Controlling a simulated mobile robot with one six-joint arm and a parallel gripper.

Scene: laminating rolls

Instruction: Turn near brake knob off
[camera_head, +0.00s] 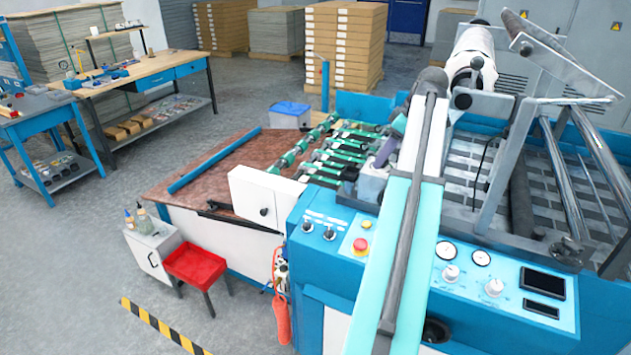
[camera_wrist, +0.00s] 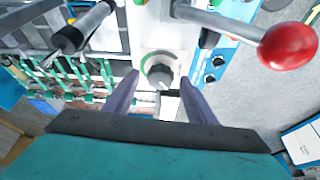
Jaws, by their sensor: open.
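A grey round knob (camera_wrist: 160,72) with a green arc around it sits on a pale housing in the wrist view. My gripper (camera_wrist: 158,82) is open, with one purple finger on each side of the knob. A gap shows between each finger and the knob, and I cannot tell the distance in depth. In the head view a purple finger of my gripper (camera_head: 387,150) shows beside the pale grey housing (camera_head: 371,184). The knob's face is not discernible there.
A red ball on a metal lever (camera_wrist: 287,47) sticks out right of the gripper. The blue control panel (camera_head: 335,228) carries small switches and a red stop button (camera_head: 360,244). Green feeder bars (camera_head: 320,135) lie behind the housing.

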